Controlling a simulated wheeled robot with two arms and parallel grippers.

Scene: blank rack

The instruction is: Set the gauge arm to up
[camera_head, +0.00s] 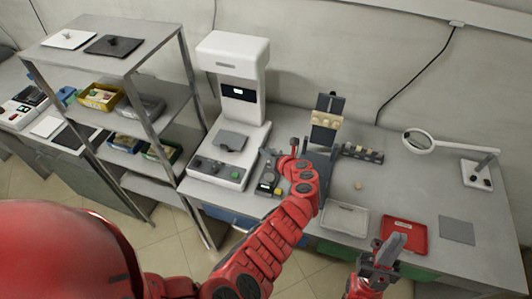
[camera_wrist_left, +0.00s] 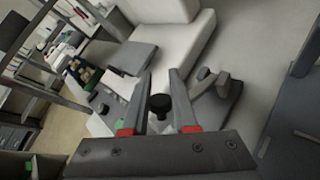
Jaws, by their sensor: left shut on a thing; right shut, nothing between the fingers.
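A dark gauge fixture (camera_head: 268,184) stands on the bench, right of the white machine. My left gripper (camera_head: 270,158) reaches over it, and my red left arm hides part of the area. In the left wrist view, the left gripper's fingers (camera_wrist_left: 161,88) stand on either side of a black round knob (camera_wrist_left: 160,106), shut on it. I take this knob to be on the gauge arm; the arm itself is mostly hidden, so its angle cannot be told. My right gripper (camera_head: 390,246) is shut and empty, in front of the red tray.
The white machine (camera_head: 232,100) stands close on the left. A dark upright fixture (camera_head: 324,125) and a small block rack (camera_head: 362,153) are behind my left arm. A white tray (camera_head: 344,221), a red tray (camera_head: 405,231) and a magnifier lamp (camera_head: 418,140) are to the right.

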